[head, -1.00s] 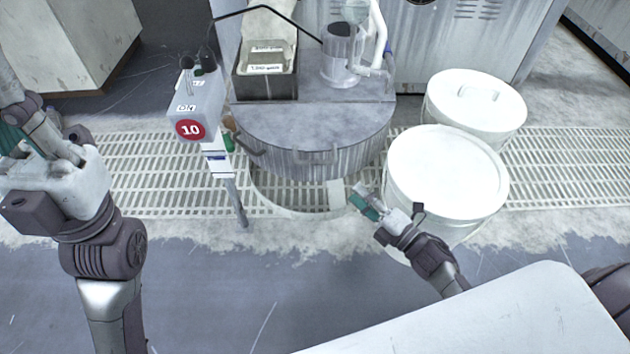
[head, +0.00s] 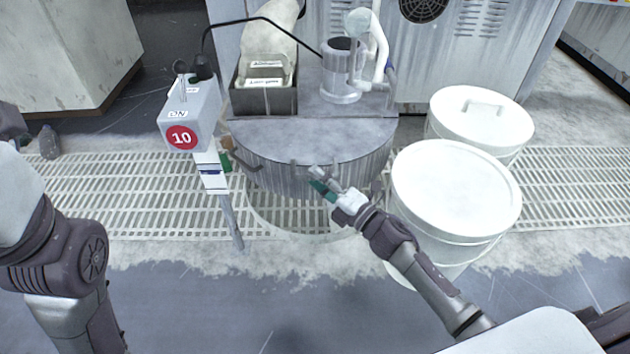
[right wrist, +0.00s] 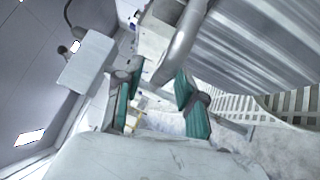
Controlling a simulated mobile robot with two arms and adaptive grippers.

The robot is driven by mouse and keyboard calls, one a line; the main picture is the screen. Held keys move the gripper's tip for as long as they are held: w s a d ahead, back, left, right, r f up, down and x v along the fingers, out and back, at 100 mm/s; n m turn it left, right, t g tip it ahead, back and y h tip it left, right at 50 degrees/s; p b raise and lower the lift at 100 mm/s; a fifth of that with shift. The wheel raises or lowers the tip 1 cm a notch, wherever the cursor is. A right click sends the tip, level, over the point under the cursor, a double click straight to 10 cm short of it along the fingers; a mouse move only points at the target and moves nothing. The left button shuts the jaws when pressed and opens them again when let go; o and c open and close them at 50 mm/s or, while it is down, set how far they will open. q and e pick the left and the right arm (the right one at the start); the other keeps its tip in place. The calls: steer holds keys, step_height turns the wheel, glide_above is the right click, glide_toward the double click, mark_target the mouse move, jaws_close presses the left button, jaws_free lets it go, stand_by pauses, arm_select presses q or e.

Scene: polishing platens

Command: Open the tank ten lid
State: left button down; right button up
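Tank ten (head: 275,172) is a round metal tank with a flat grey lid (head: 300,140), which lies closed. A red 10 sign marks the control box (head: 188,112) at its left. The grey handle bar (right wrist: 183,45) reaches down to the gap between the fingertips; contact is unclear.
Two white lidded drums (head: 455,190) (head: 482,118) stand close at the right of the tank. A dark bin (head: 265,100) and a clear cylinder with pipes (head: 341,75) stand on the tank's rear top. Grated floor (head: 130,190) surrounds the tank.

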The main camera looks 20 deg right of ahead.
steer(key=shift+w+a+r, duration=0.1)
steer(key=shift+w+a, duration=0.2)
steer(key=shift+w, duration=0.2)
jaws_close()
